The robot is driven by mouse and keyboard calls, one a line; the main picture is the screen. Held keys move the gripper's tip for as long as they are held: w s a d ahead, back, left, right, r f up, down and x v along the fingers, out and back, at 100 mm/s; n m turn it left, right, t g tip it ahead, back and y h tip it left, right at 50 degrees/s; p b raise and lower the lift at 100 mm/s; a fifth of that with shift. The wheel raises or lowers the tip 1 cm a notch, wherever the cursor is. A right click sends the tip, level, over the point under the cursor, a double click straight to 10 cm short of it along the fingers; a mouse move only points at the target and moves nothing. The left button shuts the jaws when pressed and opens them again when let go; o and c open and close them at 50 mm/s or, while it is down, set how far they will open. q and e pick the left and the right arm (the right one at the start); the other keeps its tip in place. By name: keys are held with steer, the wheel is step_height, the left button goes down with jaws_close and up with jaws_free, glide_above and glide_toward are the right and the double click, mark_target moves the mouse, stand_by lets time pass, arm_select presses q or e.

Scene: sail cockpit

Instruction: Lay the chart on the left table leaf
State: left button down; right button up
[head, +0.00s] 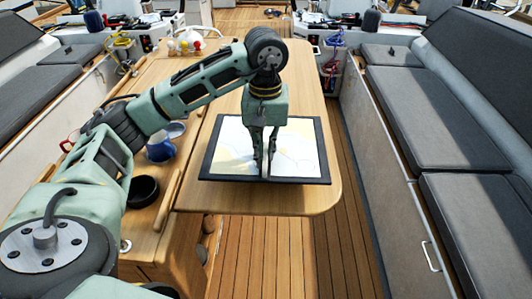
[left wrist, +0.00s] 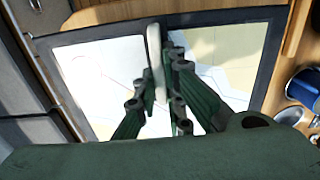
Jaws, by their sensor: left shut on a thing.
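The chart (head: 222,150) is a pale sheet on a dark-rimmed board, level over the wooden table leaf (head: 305,196). Whether it rests on the leaf or hangs just above cannot be told. My left gripper (head: 267,172) points straight down over the chart, near the middle of its near side. In the left wrist view my left gripper (left wrist: 163,85) is shut on a pale upright piece at the chart (left wrist: 100,75), with its fingers on both sides of it. Part of the chart is hidden behind the fingers. My right gripper is not in view.
Left of the chart, a blue mug (head: 160,149) and a black bowl (head: 143,191) stand on the table's middle part. Colourful items (head: 186,44) stand at the far end. A grey-cushioned bench (head: 432,110) runs along the right, past a strip of open floor (head: 342,225).

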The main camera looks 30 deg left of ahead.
mark_target(267, 139)
arm_select(q)
steer(key=w, duration=0.1)
steer(key=w+a+f, duration=0.1)
steer(key=w+a+f+p, duration=0.1)
steer(key=shift+w+a+f, duration=0.15)
steer(key=shift+w+a, duration=0.1)
steer(key=shift+w, duration=0.05)
steer(key=shift+w+a+f, duration=0.15)
steer(key=shift+f, duration=0.05)
step_height(267, 139, down, 3)
steer(key=shift+f+p, duration=0.1)
steer(key=shift+p, duration=0.9)
steer(key=shift+f, duration=0.45)
steer(key=shift+w+f+b, duration=0.1)
steer(key=shift+f+b, duration=0.25)
steer(key=shift+b, duration=0.1)
steer(key=c, duration=1.9)
jaws_free()
steer(key=shift+o, duration=0.3)
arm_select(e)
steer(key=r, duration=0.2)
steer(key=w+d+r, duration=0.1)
